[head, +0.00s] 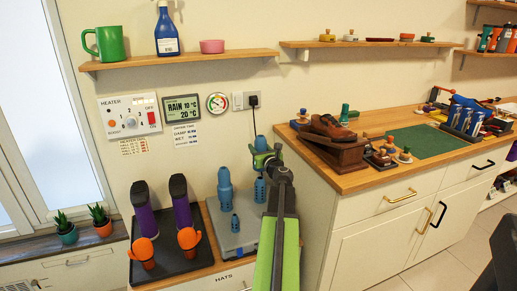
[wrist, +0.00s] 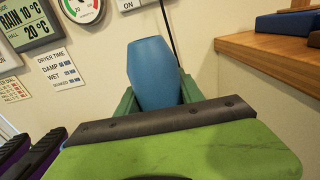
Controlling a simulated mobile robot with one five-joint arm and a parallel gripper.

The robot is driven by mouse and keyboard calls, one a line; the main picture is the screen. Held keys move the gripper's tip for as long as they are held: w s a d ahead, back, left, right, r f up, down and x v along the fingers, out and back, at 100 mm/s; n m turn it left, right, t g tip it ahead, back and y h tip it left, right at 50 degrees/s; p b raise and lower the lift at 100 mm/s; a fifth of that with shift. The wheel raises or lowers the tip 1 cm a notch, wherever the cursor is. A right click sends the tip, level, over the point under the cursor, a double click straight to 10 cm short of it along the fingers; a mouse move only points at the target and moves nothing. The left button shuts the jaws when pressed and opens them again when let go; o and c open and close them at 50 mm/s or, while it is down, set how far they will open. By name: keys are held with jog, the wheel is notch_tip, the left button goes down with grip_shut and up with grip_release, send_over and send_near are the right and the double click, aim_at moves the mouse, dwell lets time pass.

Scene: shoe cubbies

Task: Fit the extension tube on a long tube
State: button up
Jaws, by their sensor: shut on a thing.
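My gripper (head: 263,160) is shut on a blue extension tube (wrist: 153,72), which stands upright between the green jaws in the wrist view. In the head view its top (head: 261,143) shows just above the jaws. Blue slotted tubing (head: 260,189) shows directly below the jaws; I cannot tell whether it is the held tube's lower end or a separate long tube. To the left, a tall blue tube (head: 225,186) stands upright on the grey dryer base (head: 224,241). A short blue tube (head: 236,223) stands in front of it. My arm hides the base's right side.
A black tray (head: 174,266) left of the dryer holds purple-and-black boots (head: 146,210) and orange pieces (head: 188,239). A wooden counter (head: 352,182) with a brown shoe (head: 331,128) stands close on the right. The heater panel (head: 130,116) and shelf (head: 180,61) are on the wall behind.

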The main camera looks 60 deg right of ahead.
jog(key=shift+f+b, duration=5.65)
jog(key=shift+f, duration=0.05)
jog(key=o, duration=1.5)
jog(key=shift+c, duration=0.2)
jog(key=shift+a, duration=0.1)
